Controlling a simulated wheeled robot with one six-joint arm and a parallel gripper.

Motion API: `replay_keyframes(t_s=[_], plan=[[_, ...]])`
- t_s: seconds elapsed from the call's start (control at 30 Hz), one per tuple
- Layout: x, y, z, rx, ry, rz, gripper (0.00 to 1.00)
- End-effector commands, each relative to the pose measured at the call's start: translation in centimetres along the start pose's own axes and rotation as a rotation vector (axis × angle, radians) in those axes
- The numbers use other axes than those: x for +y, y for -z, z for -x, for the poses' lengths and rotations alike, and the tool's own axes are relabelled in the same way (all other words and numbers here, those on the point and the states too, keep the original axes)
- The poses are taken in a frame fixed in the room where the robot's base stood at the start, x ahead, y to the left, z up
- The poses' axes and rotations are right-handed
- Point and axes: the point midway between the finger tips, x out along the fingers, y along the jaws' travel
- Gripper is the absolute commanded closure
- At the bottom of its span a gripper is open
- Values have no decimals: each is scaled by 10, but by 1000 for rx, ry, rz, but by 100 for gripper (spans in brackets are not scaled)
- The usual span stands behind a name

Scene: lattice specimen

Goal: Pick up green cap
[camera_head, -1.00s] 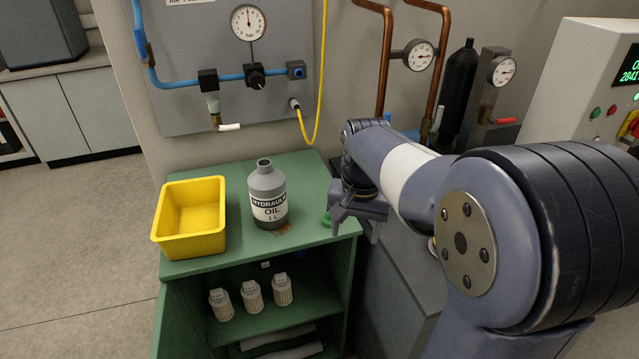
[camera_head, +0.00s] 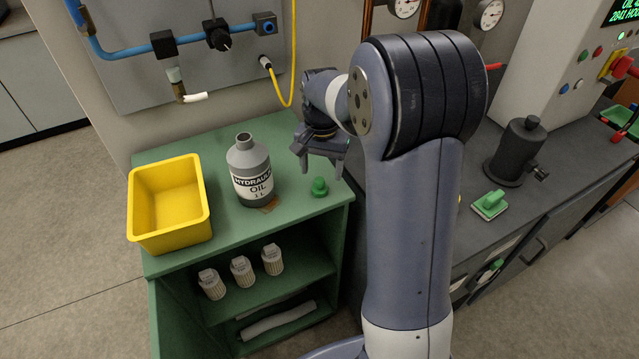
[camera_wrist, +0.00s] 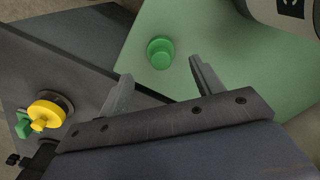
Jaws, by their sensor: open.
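The green cap (camera_head: 319,187) sits on the green cabinet top (camera_head: 225,215), near its right front edge. It also shows in the wrist view (camera_wrist: 160,52), beyond my fingertips and roughly between their lines. My gripper (camera_head: 321,172) is open and empty, with its fingers pointing down, above the cabinet top and behind the cap in the head view. The fingers (camera_wrist: 158,76) are spread apart in the wrist view and appear clear of the cap.
A grey hydraulic oil bottle (camera_head: 252,172) stands left of the cap, and a yellow bin (camera_head: 172,238) is farther left. Several white filters (camera_head: 242,272) stand on the shelf below. A dark bench (camera_head: 560,165) with a green-handled item (camera_head: 490,204) lies right.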

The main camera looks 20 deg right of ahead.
Motion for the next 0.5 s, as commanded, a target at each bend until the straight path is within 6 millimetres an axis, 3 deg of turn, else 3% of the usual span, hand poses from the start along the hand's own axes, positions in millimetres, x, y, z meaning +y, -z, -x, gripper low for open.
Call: replay_keyframes(t_s=[0.27, 0.5], plan=[[-2, -5, -39, -4, -2, 0, 37], [-3, -5, -45, -1, 0, 0, 37]])
